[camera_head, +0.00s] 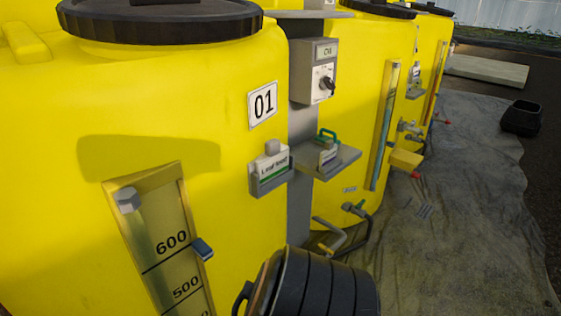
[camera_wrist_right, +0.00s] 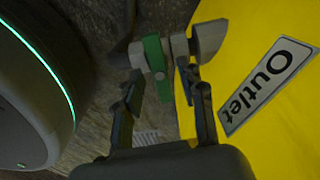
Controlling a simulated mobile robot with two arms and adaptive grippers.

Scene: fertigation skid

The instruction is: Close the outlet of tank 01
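Tank 01 is the large yellow tank (camera_head: 225,95) filling the left of the head view, with an "01" label (camera_head: 262,104). Its outlet valve shows in the right wrist view, beside the "Outlet" label (camera_wrist_right: 268,85) on a yellow wall. The valve has a grey body (camera_wrist_right: 208,38) and a green handle (camera_wrist_right: 156,58) that appears to lie across the pipe. My right gripper (camera_wrist_right: 162,82) is open, with one finger on each side of the handle. I cannot tell whether either finger touches it. My left gripper is in neither view.
A control box (camera_head: 315,72) and a small shelf (camera_head: 325,162) stand beside tank 01. More yellow tanks (camera_head: 360,60) stand behind. A dark ribbed object (camera_head: 315,290) covers the bottom middle of the head view. A black bucket (camera_head: 521,118) stands at the right; the ground mat (camera_head: 465,210) is mostly clear.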

